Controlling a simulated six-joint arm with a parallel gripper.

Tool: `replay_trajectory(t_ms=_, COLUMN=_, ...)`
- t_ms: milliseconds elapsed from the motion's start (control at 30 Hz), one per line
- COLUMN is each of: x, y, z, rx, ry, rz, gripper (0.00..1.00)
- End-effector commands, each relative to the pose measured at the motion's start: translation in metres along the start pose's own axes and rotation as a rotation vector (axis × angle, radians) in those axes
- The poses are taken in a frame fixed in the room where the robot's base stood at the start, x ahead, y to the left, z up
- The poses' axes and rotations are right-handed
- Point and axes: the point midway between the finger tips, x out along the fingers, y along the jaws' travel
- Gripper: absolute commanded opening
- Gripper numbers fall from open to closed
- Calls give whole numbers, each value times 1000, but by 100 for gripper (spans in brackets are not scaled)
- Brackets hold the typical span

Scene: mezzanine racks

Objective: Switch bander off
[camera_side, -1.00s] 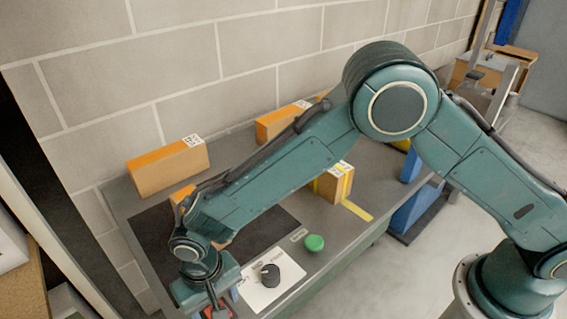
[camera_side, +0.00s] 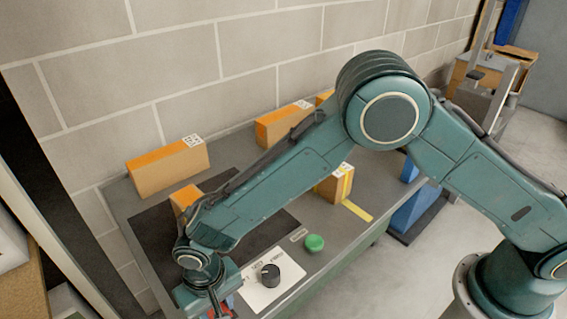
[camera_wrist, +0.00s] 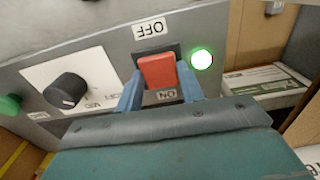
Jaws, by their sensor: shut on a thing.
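A red rocker switch (camera_wrist: 158,72) sits on the grey front panel of the bench, between an OFF label (camera_wrist: 150,29) and an ON label (camera_wrist: 167,95). My gripper (camera_wrist: 161,85) has its blue fingers on either side of the switch and is shut on it. A round green lamp (camera_wrist: 202,59) beside the switch is lit. In the side view my gripper (camera_side: 216,303) is at the bench's near edge, and only a little red of the switch shows.
A black knob (camera_side: 270,275) on a white plate (camera_side: 262,292) and a green button (camera_side: 314,243) are close to the right of my gripper in the side view. Several cartons, one (camera_side: 168,168) at the back left, stand on the bench near the block wall.

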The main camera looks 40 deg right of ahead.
Motion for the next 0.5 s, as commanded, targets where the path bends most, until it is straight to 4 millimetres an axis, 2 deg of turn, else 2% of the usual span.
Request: replay_trajectory(t_ms=500, x=2, y=0, z=9, rx=0, ry=258, rz=3, gripper=15)
